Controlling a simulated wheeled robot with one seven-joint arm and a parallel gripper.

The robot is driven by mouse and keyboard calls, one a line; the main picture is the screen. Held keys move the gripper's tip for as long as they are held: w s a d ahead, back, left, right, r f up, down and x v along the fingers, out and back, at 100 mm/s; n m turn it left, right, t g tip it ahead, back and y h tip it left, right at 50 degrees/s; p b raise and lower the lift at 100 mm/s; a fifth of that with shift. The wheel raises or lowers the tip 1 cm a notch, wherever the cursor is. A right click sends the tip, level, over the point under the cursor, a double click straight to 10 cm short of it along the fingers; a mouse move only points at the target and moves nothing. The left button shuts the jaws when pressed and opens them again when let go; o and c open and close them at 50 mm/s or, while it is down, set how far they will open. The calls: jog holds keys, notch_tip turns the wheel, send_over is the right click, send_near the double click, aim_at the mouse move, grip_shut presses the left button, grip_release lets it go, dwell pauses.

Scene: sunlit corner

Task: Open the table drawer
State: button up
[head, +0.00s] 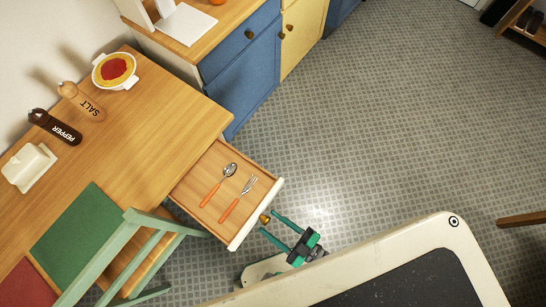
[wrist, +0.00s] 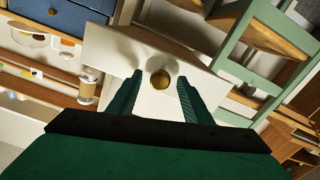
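The table drawer (head: 207,183) is pulled out from the wooden table (head: 165,120). Inside it lie a spoon (head: 218,184) and a fork (head: 238,198) with orange handles. Its white front (head: 256,214) carries a round brass knob (head: 265,219). My gripper (head: 270,225) is open at the drawer front, with its two green fingers apart. In the wrist view, the knob (wrist: 160,79) sits between and slightly beyond the fingertips (wrist: 160,80), with gaps on both sides, so the fingers do not seem to grip it.
A green chair (head: 140,235) stands close to the drawer's lower left side. Blue cabinets (head: 240,70) are beyond the table. The tiled floor (head: 370,120) to the right is clear.

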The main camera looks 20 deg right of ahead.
jog(key=v, duration=1.1)
jog(key=shift+w, duration=0.1)
dwell(0.5)
jog(key=w+a+r+m+h, duration=0.4)
jog(key=a+r+m+h, duration=0.1)
jog(key=r, duration=0.4)
jog(key=w+a+r+m+h, duration=0.4)
jog(key=w+a+r+h, duration=0.1)
jog(key=r, duration=0.5)
jog(key=shift+a+m, duration=0.4)
jog(key=shift+w, duration=0.1)
